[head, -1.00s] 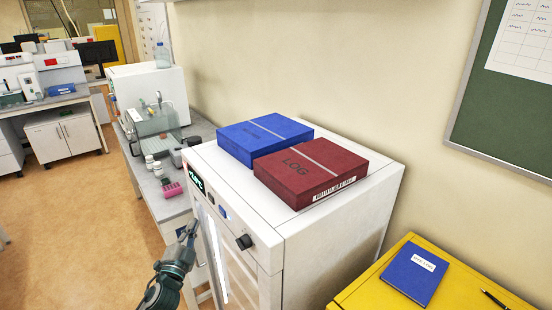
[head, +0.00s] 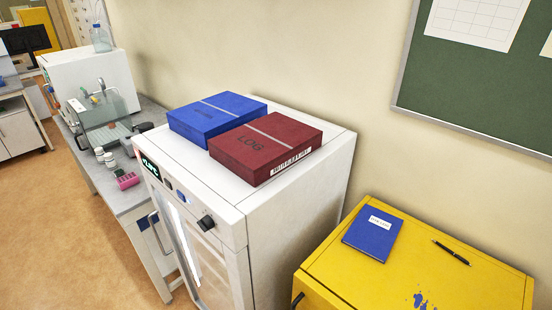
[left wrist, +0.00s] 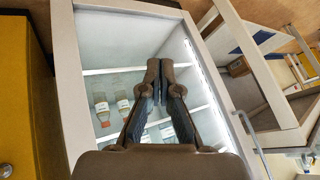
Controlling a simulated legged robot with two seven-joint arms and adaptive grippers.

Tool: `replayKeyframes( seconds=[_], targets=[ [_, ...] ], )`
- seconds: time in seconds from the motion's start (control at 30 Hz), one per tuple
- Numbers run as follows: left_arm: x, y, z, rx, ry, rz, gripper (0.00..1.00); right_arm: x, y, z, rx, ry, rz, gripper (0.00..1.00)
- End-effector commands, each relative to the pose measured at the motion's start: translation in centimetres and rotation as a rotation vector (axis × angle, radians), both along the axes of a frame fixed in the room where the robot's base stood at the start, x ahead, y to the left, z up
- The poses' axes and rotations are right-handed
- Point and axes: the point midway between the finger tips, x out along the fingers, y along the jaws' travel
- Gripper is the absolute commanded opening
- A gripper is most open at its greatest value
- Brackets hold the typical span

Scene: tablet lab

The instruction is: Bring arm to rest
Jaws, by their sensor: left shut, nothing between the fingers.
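My left gripper (left wrist: 160,68) shows in the left wrist view, its two dark fingers together with nothing between them. It is in front of the white cabinet (left wrist: 72,75), whose lit shelves hold bottles (left wrist: 101,105). The fingers cover part of the shelves. I cannot tell how far they are from the cabinet. In the head view the same cabinet (head: 300,210) stands in the middle with its handle (head: 160,235) on the front left. No gripper shows in the head view now. My right gripper is in neither view.
A blue box (head: 215,115) and a red LOG box (head: 265,147) lie on the cabinet. A yellow cabinet (head: 455,290) with a blue notebook (head: 372,235) and a pen (head: 451,252) stands at right. A lab bench (head: 130,200) is at left. Floor at far left is clear.

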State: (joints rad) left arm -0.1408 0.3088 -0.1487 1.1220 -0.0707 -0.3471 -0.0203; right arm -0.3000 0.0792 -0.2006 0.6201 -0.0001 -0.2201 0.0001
Motion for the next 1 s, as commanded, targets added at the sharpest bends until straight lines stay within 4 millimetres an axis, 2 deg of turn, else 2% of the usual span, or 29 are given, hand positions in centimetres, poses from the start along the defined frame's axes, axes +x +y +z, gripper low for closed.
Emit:
replayKeyframes(
  seconds=[0.03, 0.1, 0.17, 0.2, 0.3, 0.4, 0.5, 0.6, 0.67, 1.0],
  targets=[
    [-3.5, -1.3, -2.8, -0.027, 0.064, 0.016, 0.0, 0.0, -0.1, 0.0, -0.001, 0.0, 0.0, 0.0],
    [-8.2, -3.0, -6.1, -0.061, 0.145, 0.037, 0.0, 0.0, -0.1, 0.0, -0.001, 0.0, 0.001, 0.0],
    [-12.5, -4.6, -8.5, -0.09, 0.213, 0.054, 0.0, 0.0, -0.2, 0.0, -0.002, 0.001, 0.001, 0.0],
    [-15.2, -5.7, -9.9, -0.108, 0.257, 0.065, 0.0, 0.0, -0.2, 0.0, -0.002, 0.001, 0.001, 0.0],
    [-21.9, -8.3, -12.5, -0.146, 0.359, 0.09, 0.0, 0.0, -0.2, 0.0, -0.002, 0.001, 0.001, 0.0],
    [-27.4, -10.5, -14.0, -0.176, 0.441, 0.112, 0.0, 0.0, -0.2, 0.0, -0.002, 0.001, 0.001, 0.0],
    [-31.2, -12.0, -14.7, -0.194, 0.496, 0.124, 0.0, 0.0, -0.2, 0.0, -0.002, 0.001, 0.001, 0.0],
    [-33.2, -12.8, -15.0, -0.203, 0.525, 0.131, 0.0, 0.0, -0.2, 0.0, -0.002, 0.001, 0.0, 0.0],
    [-33.6, -13.0, -15.0, -0.206, 0.531, 0.131, 0.0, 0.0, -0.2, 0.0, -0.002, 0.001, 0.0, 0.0],
    [-33.7, -13.0, -15.0, -0.206, 0.532, 0.132, 0.0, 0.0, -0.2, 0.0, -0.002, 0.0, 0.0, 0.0]
  ],
)
